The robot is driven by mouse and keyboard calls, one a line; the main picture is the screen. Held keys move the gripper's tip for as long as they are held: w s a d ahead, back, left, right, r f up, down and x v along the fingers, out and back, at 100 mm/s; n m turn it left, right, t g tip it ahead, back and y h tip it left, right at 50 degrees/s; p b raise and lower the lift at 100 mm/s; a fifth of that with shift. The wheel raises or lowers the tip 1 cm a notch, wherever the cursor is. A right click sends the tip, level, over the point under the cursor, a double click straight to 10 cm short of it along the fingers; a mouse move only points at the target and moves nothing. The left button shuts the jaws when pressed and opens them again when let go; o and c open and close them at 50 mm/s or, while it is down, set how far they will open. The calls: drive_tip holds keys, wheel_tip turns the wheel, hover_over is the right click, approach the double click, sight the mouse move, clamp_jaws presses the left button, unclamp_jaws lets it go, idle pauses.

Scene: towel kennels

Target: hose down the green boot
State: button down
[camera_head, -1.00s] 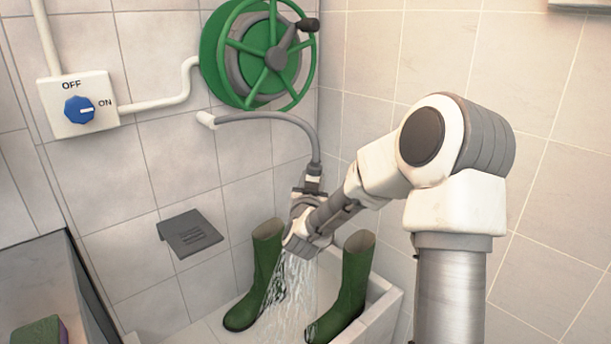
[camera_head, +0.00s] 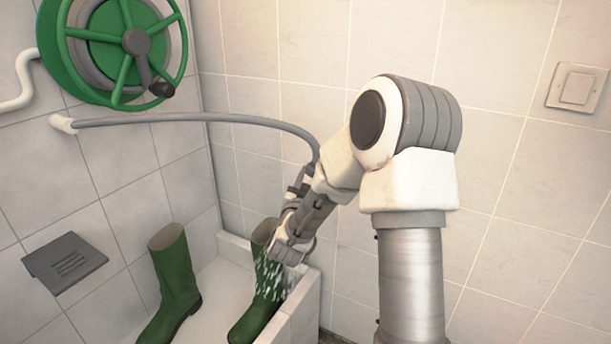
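Two green boots stand upright in the white wash basin (camera_head: 309,297): a left boot (camera_head: 175,270) and a right boot (camera_head: 258,315). My gripper (camera_head: 292,238) is above and in front of the right boot, covering part of its shaft. It is shut on the end of the grey hose (camera_head: 240,118), which runs from a white wall outlet (camera_head: 63,124). Water sprays down from the hose end onto the right boot. The left boot is clear of the spray. The fingertips are small and partly hidden.
A green hose reel (camera_head: 115,45) hangs on the left wall above the outlet. A light switch (camera_head: 577,88) is on the right wall. The basin rim stands close beside the right boot.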

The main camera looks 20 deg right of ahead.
drive_tip(key=shift+s+d+f, duration=0.15)
drive_tip(key=shift+s+d, duration=0.05)
drive_tip(key=shift+d, duration=0.35)
drive_tip(key=shift+f, duration=0.1)
drive_tip(key=shift+r+p, duration=0.8)
drive_tip(key=shift+r, duration=0.95)
idle(1.5)
idle(0.9)
